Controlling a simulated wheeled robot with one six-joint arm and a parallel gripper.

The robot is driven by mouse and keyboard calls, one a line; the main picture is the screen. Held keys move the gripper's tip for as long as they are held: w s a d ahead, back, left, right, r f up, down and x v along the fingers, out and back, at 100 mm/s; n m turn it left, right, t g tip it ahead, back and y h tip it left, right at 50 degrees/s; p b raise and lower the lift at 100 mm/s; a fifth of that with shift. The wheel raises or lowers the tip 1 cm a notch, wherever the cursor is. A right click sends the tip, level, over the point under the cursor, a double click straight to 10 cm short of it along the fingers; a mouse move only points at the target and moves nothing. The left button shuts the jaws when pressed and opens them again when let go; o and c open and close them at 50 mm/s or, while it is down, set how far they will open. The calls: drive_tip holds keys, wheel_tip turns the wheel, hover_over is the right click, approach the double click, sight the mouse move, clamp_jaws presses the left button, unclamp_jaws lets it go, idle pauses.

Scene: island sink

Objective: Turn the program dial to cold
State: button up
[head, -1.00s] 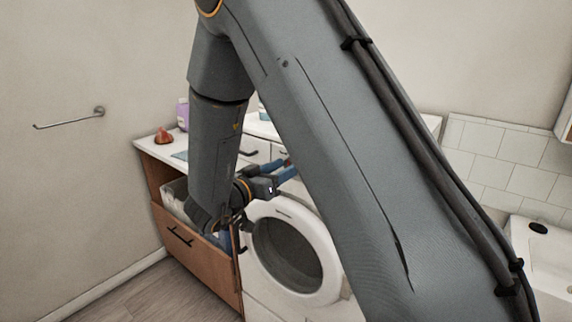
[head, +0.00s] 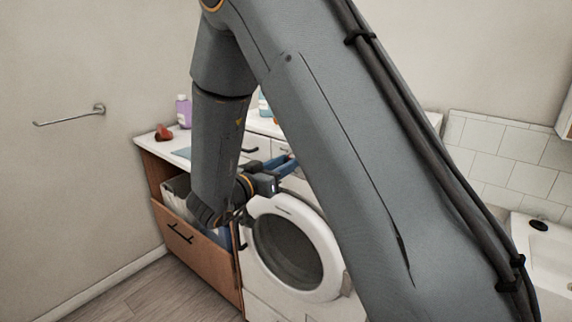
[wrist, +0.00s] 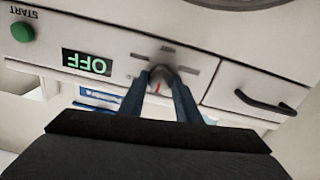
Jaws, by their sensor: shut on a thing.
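The program dial (wrist: 160,77) is a grey knob with a red pointer line on the washer's panel, in the wrist view. My gripper (wrist: 158,88) has its two blue fingers on either side of the dial and is shut on it. Short grey marks surround the dial; their wording is too small to read. The display (wrist: 87,64) reads OFF in green, upside down in this view. In the head view my gripper (head: 284,165) is at the panel of the washing machine (head: 315,220), and the dial is hidden there.
A green START button (wrist: 22,32) is on the panel, away from the fingers. A detergent drawer with a dark handle (wrist: 264,103) lies beside the dial. The round washer door (head: 290,250) is below. An open wooden drawer (head: 185,240) stands left of the washer.

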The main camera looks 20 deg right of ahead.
drive_tip(key=m+b, duration=0.3)
drive_tip(key=m, duration=0.2)
drive_tip(key=shift+f+m, duration=0.1)
drive_tip(key=shift+m, duration=0.3)
drive_tip(key=m+b, duration=0.3)
drive_tip(key=m, duration=0.2)
drive_tip(key=shift+s+d, duration=0.1)
idle(0.3)
drive_tip(key=o, duration=1.1)
drive_tip(key=b+v, duration=0.2)
drive_tip(key=v, duration=0.6)
